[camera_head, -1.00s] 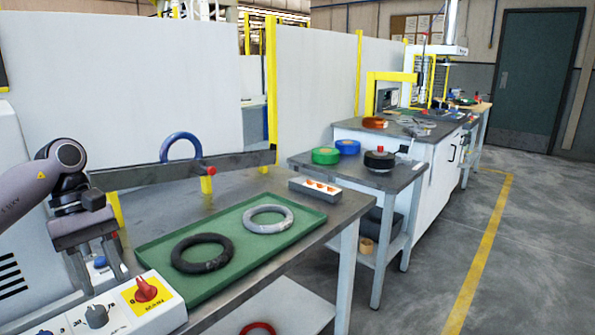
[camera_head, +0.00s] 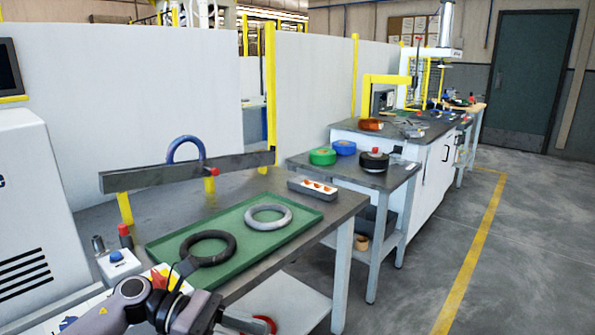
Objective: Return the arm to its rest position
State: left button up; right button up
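My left arm (camera_head: 128,308) comes in from the lower left, with its wrist low at the bottom edge, in front of the table's near side. Its gripper (camera_head: 245,322) points right and is partly cut off by the frame; its finger opening cannot be made out. No held object can be made out. My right arm and gripper are out of view. A dark ring (camera_head: 208,246) and a grey ring (camera_head: 268,215) lie flat on the green tray (camera_head: 215,273). A blue ring (camera_head: 186,148) stands upright by the grey rail (camera_head: 150,178).
A small block with orange inserts (camera_head: 313,188) sits right of the tray. Green (camera_head: 322,156), blue (camera_head: 344,147) and black (camera_head: 375,161) rolls sit on the side table. A red round item (camera_head: 267,321) shows low down beside the gripper.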

pick_arm(q)
jog(key=s+a+f+m+t+y+p, duration=0.3)
jog(key=s+a+f+m+t+y, duration=0.3)
jog(key=s+f+m, duration=0.2)
jog(key=s+a+f+m+t+y+p, duration=0.3)
jog(key=s+a+f+m+t+y, duration=0.3)
jog(key=s+f+m, duration=0.3)
jog(key=m+y, duration=0.1)
jog(key=m, duration=0.2)
jog(key=shift+s+f+t, duration=0.2)
jog(key=shift+f+t, duration=0.15)
jog(key=shift+t, duration=0.05)
